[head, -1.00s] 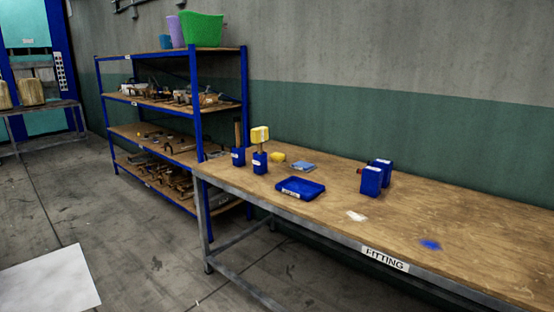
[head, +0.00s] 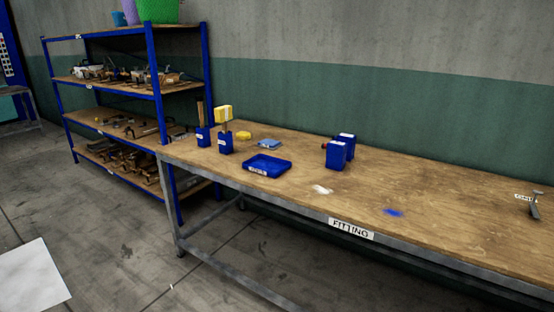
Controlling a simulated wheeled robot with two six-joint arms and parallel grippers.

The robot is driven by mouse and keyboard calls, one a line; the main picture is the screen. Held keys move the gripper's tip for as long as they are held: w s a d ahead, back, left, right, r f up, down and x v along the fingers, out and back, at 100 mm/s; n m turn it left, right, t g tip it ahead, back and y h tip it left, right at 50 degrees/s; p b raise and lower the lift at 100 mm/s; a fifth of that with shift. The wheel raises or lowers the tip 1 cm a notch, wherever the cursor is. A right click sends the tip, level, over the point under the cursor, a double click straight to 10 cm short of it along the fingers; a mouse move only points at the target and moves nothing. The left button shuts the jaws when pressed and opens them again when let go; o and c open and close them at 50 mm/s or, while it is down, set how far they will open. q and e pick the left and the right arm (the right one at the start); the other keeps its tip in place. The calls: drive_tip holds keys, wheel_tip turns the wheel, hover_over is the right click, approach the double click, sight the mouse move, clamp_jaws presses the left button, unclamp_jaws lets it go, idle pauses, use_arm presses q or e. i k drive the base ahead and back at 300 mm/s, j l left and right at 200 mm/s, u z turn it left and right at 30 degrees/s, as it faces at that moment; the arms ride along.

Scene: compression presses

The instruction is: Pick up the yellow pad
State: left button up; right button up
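A small yellow pad-like piece (head: 243,135) lies flat near the back left of the wooden bench (head: 440,200). Close to its left, a mallet with a yellow block-shaped head (head: 223,114) stands upright in a blue holder (head: 226,144). A flat blue-grey piece (head: 270,144) lies to the right of the yellow piece. Neither of my grippers shows in the head view.
A blue tray (head: 267,167) sits in front. Two blue boxes (head: 337,155) stand mid-bench. A metal tool (head: 535,207) lies at the right. A blue-framed shelf unit (head: 155,72) stands left of the bench. The floor in front is open.

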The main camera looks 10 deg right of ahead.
sight(244, 136)
drive_tip(key=i+j, duration=0.25)
drive_tip(key=j, duration=0.15)
drive_tip(key=i+j, duration=0.2)
drive_tip(key=j, duration=0.15)
drive_tip(key=i+j+z, duration=0.1)
drive_tip(key=i+j, duration=0.15)
drive_tip(key=j, duration=0.15)
drive_tip(key=i+j, duration=0.2)
drive_tip(key=j, duration=0.2)
